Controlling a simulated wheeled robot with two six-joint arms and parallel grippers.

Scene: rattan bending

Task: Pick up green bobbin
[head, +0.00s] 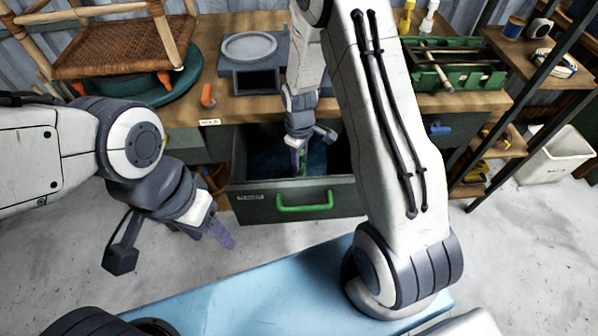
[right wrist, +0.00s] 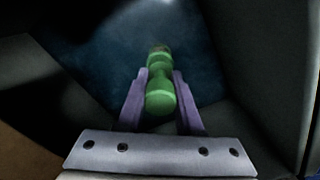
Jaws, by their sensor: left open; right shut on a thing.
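The green bobbin (right wrist: 160,95) stands out between the two purple fingers of my right gripper (right wrist: 160,100) in the right wrist view. The fingers are shut on it, one on each side. In the head view my right gripper (head: 299,160) reaches down into an open drawer (head: 345,200), and a little of the green bobbin (head: 301,163) shows at its fingertips. The drawer has a dark blue bottom and a green handle (head: 304,208). My left gripper (head: 214,230) is open and empty, in front of the drawer at the left, above the floor.
The drawer walls stand close around my right gripper. Above it, the wooden workbench (head: 225,112) holds a grey scale (head: 252,60), an orange object (head: 208,96) and a green tray (head: 455,72). A woven chair (head: 115,48) stands at the left. A shelf rack is at the right.

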